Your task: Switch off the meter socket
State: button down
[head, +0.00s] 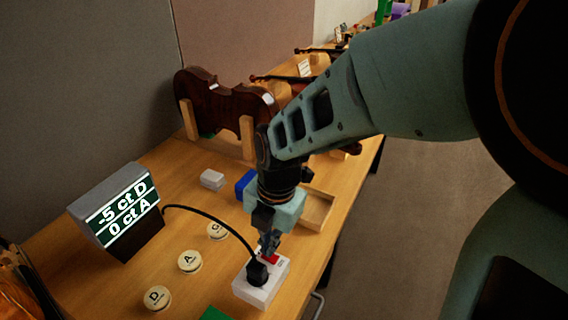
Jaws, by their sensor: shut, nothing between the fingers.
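The meter (118,215) stands at the left of the bench, its lit display reading "-5 ct D" and "0 ct A". A black cable (212,217) runs from it to a black plug (257,273) in the white meter socket (262,293) near the bench's right edge. A red switch (270,258) shows at the socket's far end, partly hidden by my gripper. My gripper (268,250) points down, shut and empty, with its fingertips at or just above the switch. I cannot tell whether they touch it.
Round wooden pieces marked D (157,298), A (190,262) and one more (217,231) lie left of the socket.

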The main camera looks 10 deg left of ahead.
jog(key=shift+a+f, duration=0.2)
jog(key=shift+f, duration=0.2)
jog(key=shift+d, duration=0.15)
jog(key=shift+s+d+r, duration=0.1)
jog(key=shift+s+d, duration=0.2)
jog(key=shift+d, duration=0.35)
jog(key=shift+a+r, duration=0.1)
jog(key=shift+r, duration=0.15)
